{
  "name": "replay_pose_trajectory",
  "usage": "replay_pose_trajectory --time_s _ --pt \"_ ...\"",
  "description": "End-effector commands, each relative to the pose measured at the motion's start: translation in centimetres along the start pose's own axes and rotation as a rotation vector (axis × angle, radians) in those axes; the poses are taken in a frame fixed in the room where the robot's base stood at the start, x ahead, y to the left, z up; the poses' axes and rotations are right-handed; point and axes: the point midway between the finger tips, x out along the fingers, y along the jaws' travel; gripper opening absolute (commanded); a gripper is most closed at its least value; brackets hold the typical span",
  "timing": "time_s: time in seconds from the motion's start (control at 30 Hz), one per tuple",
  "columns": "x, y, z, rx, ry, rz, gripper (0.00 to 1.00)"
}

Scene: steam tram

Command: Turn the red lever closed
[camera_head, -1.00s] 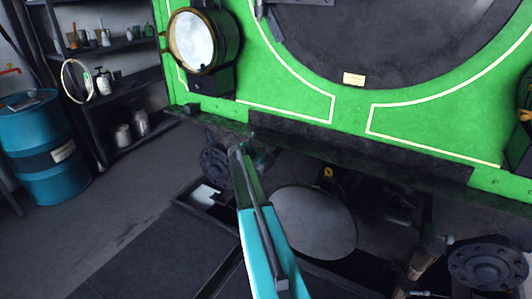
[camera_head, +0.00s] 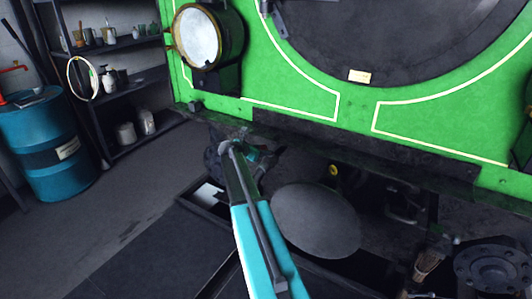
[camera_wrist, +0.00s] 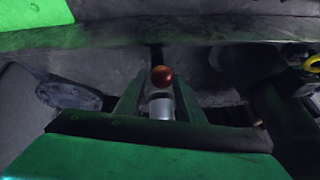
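In the wrist view a small red-orange ball knob (camera_wrist: 162,76) sits on a short silvery stem (camera_wrist: 161,105); it may be the end of the red lever, but the rest of it is hidden. My gripper (camera_wrist: 158,86) has its two dark green fingers apart, one on each side of the stem and knob. I cannot tell whether either finger touches it. In the head view my arm reaches under the green tram front (camera_head: 285,85), and my fingers and the knob are not clearly visible there. A red handle or pipe (camera_head: 14,68) also shows at the far left edge, above the blue drum.
A dark beam (camera_head: 350,150) runs along the tram's lower edge, close above my arm. A round grey disc (camera_head: 315,220) and a flanged pipe (camera_head: 490,268) lie to the right.

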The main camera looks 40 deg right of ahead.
Motion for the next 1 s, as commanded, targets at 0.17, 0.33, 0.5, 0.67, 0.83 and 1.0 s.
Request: replay_pose_trajectory --time_s 0.17,0.33,0.5,0.67,0.83,1.0 --pt "-2.8 -0.1 -0.2 -0.001 0.000 0.002 0.35" --pt "-4.7 -0.1 -0.1 0.000 0.001 0.000 0.35" --pt "-5.6 0.0 -0.1 0.000 0.001 0.000 0.35" --pt "-5.7 0.1 0.0 0.000 0.001 -0.001 0.35" --pt "-5.7 0.1 0.0 0.000 0.001 -0.001 0.32" --pt "-5.8 -0.1 -1.0 0.012 0.014 -0.003 0.03"
